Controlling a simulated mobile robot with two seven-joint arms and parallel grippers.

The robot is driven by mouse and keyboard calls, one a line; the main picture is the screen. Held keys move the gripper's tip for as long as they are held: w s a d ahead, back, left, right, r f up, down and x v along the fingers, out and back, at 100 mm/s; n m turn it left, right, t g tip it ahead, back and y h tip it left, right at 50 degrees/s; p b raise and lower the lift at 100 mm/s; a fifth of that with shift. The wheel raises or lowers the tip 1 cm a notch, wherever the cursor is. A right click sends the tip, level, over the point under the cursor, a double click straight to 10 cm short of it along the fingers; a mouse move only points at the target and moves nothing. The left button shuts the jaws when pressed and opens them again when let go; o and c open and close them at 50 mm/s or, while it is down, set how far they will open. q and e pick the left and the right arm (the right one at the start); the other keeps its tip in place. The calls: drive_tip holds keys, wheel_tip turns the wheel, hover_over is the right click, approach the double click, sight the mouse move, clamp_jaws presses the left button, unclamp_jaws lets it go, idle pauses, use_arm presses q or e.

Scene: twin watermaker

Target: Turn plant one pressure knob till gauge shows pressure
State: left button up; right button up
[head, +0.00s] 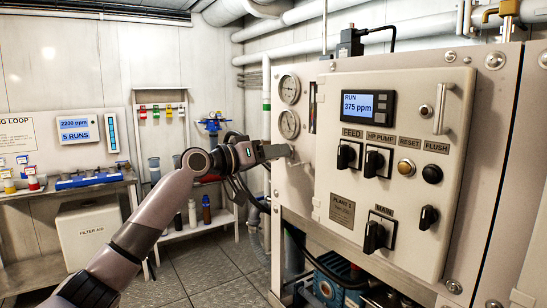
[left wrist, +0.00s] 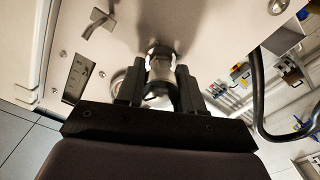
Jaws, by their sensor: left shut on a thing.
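The plant one panel (head: 385,110) stands at the right, with a "PLANT 1" plate (head: 342,208). Two round gauges, an upper one (head: 289,88) and a lower one (head: 288,124), sit at its left side; their needles are too small to read. My left gripper (head: 284,151) is at the panel face just below the lower gauge. In the left wrist view my left gripper (left wrist: 159,88) is shut on a pale metallic round knob (left wrist: 160,70), one finger on each side. In the head view the gripper hides this knob. My right gripper is not in view.
The panel display (head: 368,105) reads RUN, 375 ppm. Several black switches, including FEED (head: 348,154) and MAIN (head: 377,235), stick out right of my gripper. A bench (head: 75,188) stands at the left. The floor (head: 205,270) between is clear.

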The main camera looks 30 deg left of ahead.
use_arm(q)
drive_tip(key=m+b, duration=0.1)
drive_tip(key=m, duration=0.3)
drive_tip(key=shift+m, duration=0.3)
idle(0.3)
drive_tip(key=o, duration=1)
drive_tip(key=shift+o, duration=0.2)
drive_tip(key=b+v, duration=0.2)
drive_tip(key=v, duration=0.5)
